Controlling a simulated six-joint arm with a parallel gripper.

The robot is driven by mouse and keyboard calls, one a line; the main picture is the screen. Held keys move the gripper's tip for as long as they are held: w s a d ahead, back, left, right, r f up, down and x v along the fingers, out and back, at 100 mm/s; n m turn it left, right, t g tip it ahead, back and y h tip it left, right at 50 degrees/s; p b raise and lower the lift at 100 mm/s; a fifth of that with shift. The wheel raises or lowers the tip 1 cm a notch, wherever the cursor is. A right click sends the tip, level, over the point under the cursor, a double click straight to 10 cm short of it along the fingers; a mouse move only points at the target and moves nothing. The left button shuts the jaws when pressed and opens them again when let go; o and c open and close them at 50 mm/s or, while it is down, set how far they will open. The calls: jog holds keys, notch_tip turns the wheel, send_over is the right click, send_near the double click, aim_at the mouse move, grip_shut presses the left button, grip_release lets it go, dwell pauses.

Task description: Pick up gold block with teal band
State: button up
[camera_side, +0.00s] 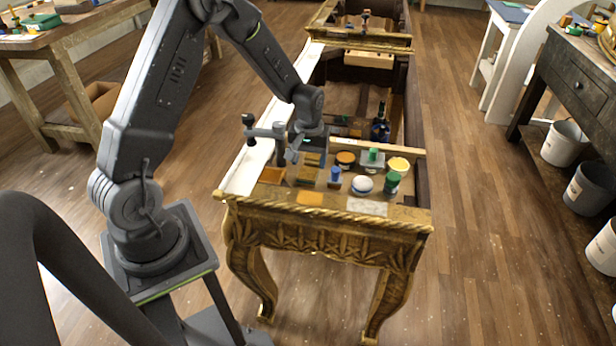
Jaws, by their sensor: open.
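A small gold block (313,159) sits on the gilt console (320,213), just below and to the right of my gripper. It is small in this view, and I cannot make out a teal band on it clearly. My gripper (292,156) is open and hangs low over the left part of the console top, close beside the gold block. My gripper partly hides the area behind it. I cannot tell whether a fingertip touches the block.
A blue-capped bottle (335,175), a white round jar (362,185), a green jar (392,182), a yellow-lidded tin (398,164) and an orange-topped tin (346,159) stand close on the right. A dark bottle (380,128) stands behind. An orange patch (310,198) lies near the front edge.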

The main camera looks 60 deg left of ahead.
aim_at(308, 173)
jog(key=shift+s+f, duration=0.2)
jog(key=shift+f, duration=2.5)
jog(key=shift+c, duration=0.4)
jog(key=c, duration=0.6)
